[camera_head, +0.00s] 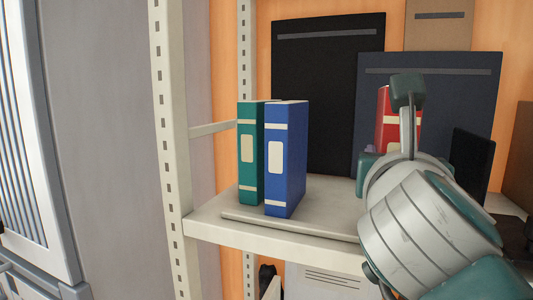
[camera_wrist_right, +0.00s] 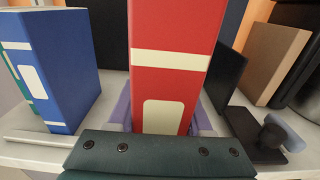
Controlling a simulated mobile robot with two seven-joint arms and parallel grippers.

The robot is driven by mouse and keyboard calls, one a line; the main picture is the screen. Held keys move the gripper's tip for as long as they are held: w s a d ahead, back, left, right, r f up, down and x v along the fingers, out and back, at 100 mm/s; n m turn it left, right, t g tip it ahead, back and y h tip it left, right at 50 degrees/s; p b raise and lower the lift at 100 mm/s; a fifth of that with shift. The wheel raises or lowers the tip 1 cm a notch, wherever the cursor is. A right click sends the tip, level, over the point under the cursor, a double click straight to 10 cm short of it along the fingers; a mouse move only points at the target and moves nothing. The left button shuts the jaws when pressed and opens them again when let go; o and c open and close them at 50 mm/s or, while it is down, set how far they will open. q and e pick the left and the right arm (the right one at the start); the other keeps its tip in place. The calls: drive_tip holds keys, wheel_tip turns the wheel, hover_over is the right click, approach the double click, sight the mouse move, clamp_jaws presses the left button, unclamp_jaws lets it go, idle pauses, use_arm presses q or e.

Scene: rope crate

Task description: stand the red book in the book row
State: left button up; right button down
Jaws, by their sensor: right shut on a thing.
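The red book (camera_head: 384,112) with cream bands and label is upright behind my right arm in the head view, its lower part hidden. It fills the middle of the right wrist view (camera_wrist_right: 172,28). My right gripper (camera_wrist_right: 164,118) is shut on it, with purple fingers on both sides of its spine. I cannot tell whether its bottom touches the shelf. The book row is a green book (camera_head: 250,150) and a blue book (camera_head: 285,160), standing upright side by side on the shelf (camera_head: 210,220). The red book is to their right, apart from the blue one. My left gripper is not in view.
A thin raised strip (camera_head: 290,228) runs along the shelf front. Black (camera_head: 325,100) and navy (camera_head: 440,75) panels stand behind. A small dark panel (camera_head: 472,160) stands right of the red book. A pale post (camera_head: 172,120) rises at left. Shelf right of the blue book is clear.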

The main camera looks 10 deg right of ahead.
drive_tip(key=a+f+b+x, duration=0.1)
drive_tip(key=b+x, duration=0.8)
drive_tip(key=x, duration=0.8)
drive_tip(key=shift+w+b, duration=0.25)
drive_tip(key=shift+b, duration=0.15)
drive_tip(key=shift+f+b, duration=0.4)
drive_tip(key=shift+c, duration=2.2)
unclamp_jaws()
drive_tip(key=shift+o, duration=1)
drive_tip(key=shift+f, duration=0.15)
